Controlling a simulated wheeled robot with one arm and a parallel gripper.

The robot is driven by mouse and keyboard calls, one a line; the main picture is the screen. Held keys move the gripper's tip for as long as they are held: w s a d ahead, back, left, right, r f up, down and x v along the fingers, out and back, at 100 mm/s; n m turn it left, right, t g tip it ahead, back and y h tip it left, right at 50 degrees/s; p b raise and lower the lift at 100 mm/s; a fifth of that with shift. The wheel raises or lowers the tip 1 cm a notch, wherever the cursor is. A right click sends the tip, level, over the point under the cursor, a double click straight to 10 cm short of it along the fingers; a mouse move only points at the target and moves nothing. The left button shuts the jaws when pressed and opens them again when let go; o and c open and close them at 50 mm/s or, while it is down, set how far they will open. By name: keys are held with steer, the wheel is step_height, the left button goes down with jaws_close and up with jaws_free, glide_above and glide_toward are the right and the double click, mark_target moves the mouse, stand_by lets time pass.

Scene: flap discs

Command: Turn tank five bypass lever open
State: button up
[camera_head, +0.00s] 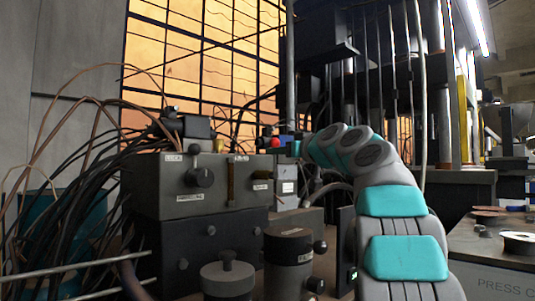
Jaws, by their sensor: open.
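A grey control box (160,190) stands left of centre with a dark round knob (198,178) and small white labels too small to read surely. A narrow brass-brown upright bar (231,184), possibly the lever, is on its front right part. I cannot tell which fitting is tank five's bypass lever. My grey and teal arm reaches from the lower right toward the box's upper right. My gripper (289,147), small at its far end, is open near a red knob (275,142). Its fingertips are hard to make out, and contact cannot be told.
Dark cables (75,190) crowd the left. Below the box are a dark lower unit (200,255), a grey round canister (227,282) and a dark cylinder (288,262) with side knobs. A bench (490,272) with discs stands at right. Vertical pipes stand behind my arm.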

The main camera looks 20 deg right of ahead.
steer(key=w, duration=0.1)
steer(key=w+p, duration=0.1)
steer(key=w, duration=0.1)
steer(key=w+p, duration=0.1)
steer(key=shift+w+a+r, duration=0.1)
steer(key=shift+w+a, duration=0.2)
steer(key=shift+w, duration=0.1)
steer(key=shift+w+a, duration=0.1)
steer(key=shift+w, duration=0.3)
jaws_close()
stand_by(0.7)
